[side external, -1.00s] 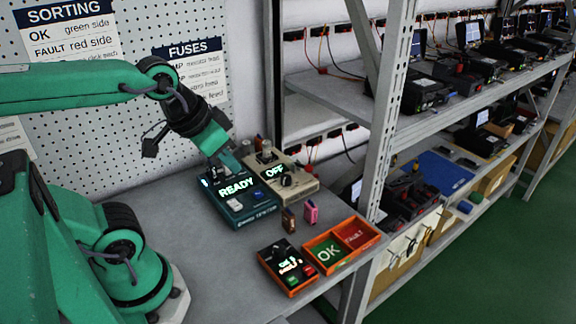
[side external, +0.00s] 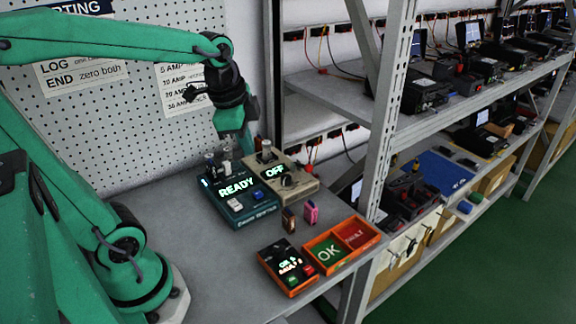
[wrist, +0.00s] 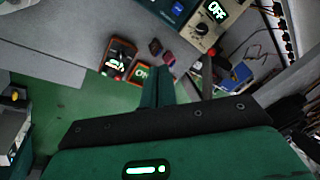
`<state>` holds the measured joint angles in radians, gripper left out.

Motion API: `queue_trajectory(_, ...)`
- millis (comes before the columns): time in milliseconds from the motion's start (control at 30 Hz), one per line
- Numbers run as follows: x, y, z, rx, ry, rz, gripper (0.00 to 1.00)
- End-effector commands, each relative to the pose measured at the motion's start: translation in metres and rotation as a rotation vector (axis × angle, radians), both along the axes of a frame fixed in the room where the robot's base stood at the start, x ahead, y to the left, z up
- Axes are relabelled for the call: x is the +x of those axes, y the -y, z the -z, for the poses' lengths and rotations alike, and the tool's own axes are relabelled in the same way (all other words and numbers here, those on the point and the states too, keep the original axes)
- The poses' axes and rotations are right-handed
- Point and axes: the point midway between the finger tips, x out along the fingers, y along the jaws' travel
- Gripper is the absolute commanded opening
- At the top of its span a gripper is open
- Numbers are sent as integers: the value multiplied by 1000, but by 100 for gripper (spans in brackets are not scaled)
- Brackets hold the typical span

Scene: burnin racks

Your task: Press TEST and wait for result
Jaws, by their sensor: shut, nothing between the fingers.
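The teal tester (side external: 248,212) stands on the grey bench with its display lit READY. On its front are a white button (side external: 235,204) and a blue button (side external: 258,193); their labels are too small to read. In the wrist view only a corner of the tester (wrist: 170,8) shows, at the top edge. My gripper (side external: 246,146) is shut and empty, pointing down above the back of the tester, apart from the buttons. Its closed green fingers (wrist: 157,84) also show in the wrist view.
A beige box (side external: 300,191) with an OFF display stands right behind the tester. A brown fuse (side external: 289,219) and a pink fuse (side external: 311,212) stand in front. Nearby are an orange-edged counter box (side external: 287,266) and an orange tray (side external: 318,238) with OK and FAULT compartments. A shelf post (side external: 387,110) rises at right.

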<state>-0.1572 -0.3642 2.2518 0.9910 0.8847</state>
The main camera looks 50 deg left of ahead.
Motion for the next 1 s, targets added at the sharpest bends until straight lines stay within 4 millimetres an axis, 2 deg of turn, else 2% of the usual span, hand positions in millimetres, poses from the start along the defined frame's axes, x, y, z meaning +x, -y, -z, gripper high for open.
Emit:
queue_trajectory(600, 45, -50, 28, 77, -189, 542, 0)
queue_trajectory(1000, 62, -76, 48, 72, -256, 807, 0)
